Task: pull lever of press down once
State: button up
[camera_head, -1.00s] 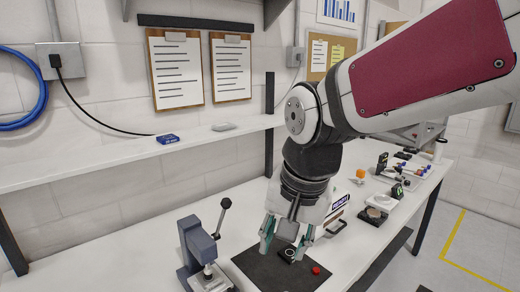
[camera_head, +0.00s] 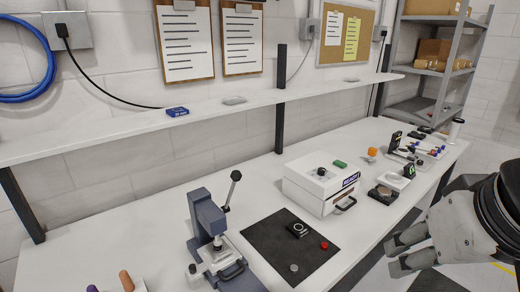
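The blue-grey press (camera_head: 207,220) stands upright on the white bench, left of the dark mat. Its lever (camera_head: 231,190) rises up and to the right and ends in a black knob (camera_head: 236,175). My gripper (camera_head: 391,259) is at the lower right, pointing left, in front of the bench's front edge. Its two fingers are apart with nothing visible between them. It is well away from the press and touches nothing on the bench.
A dark mat (camera_head: 270,243) holds a black device (camera_head: 297,229), a red button (camera_head: 324,245) and a grey disc (camera_head: 294,267). A white box (camera_head: 310,183) stands behind it. A shelf (camera_head: 120,127) runs above the bench. Small items fill the bench's far right.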

aim_at(236, 177)
jog(key=i+l, duration=0.55)
jog(key=i+l+u, duration=0.1)
jog(key=u, duration=0.15)
jog(key=i+u, duration=0.1)
jog(key=u, duration=2.05)
